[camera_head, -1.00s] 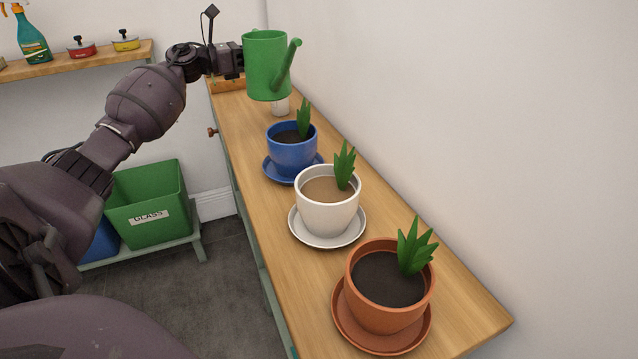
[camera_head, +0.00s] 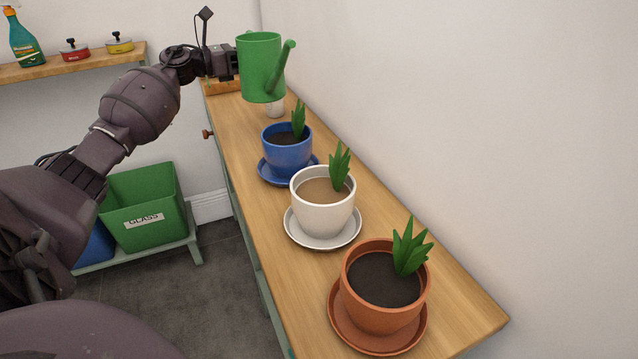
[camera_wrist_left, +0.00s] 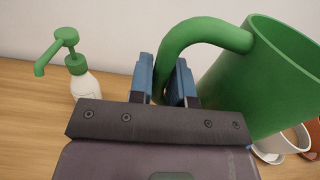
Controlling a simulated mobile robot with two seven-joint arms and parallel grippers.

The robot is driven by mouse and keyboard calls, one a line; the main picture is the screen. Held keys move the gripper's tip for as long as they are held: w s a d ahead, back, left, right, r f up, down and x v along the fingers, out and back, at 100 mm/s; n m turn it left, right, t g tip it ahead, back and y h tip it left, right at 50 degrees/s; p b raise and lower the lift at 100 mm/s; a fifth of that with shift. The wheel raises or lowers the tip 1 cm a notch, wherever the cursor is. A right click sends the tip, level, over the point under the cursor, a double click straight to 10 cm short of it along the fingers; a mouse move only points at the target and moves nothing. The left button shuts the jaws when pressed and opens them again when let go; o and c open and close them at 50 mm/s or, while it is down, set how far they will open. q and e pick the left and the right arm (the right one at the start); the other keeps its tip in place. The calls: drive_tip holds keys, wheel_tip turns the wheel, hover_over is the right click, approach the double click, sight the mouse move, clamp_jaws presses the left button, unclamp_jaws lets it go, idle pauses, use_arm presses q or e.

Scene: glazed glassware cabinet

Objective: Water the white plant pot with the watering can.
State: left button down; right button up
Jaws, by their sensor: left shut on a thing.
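The green watering can (camera_head: 259,68) is held in the air above the far end of the wooden bench, roughly upright, its spout pointing right. My left gripper (camera_wrist_left: 168,85) is shut on the can's handle (camera_wrist_left: 205,33), as the left wrist view shows. The white plant pot (camera_head: 322,208) stands on a white saucer (camera_head: 345,236) in the middle of the row, with pale brown soil and a green plant (camera_head: 340,167). The can is beyond it, apart from it. In the left wrist view the white pot (camera_wrist_left: 282,143) is partly hidden behind the can. My right gripper is not in view.
A blue pot (camera_head: 286,152) stands between the can and the white pot; a terracotta pot (camera_head: 372,305) is nearest. A white pump bottle (camera_wrist_left: 84,82) stands at the bench's far end. The wall (camera_head: 480,130) borders the bench on the right. A green glass bin (camera_head: 145,205) is below left.

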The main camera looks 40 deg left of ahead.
use_arm(q)
drive_tip(key=shift+f, duration=0.45)
wheel_tip(320, 180, down, 2)
drive_tip(key=shift+f, duration=0.3)
drive_tip(key=shift+s+d+r+m, duration=0.15)
drive_tip(key=shift+d+r+m, duration=0.1)
drive_tip(key=shift+r+m, duration=0.4)
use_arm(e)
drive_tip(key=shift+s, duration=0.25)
use_arm(q)
drive_tip(key=shift+r+m+p, duration=0.25)
drive_tip(key=shift+r+p, duration=0.05)
drive_tip(key=shift+r, duration=0.1)
drive_tip(key=shift+s+d+r, duration=0.1)
drive_tip(key=shift+d+r, duration=0.1)
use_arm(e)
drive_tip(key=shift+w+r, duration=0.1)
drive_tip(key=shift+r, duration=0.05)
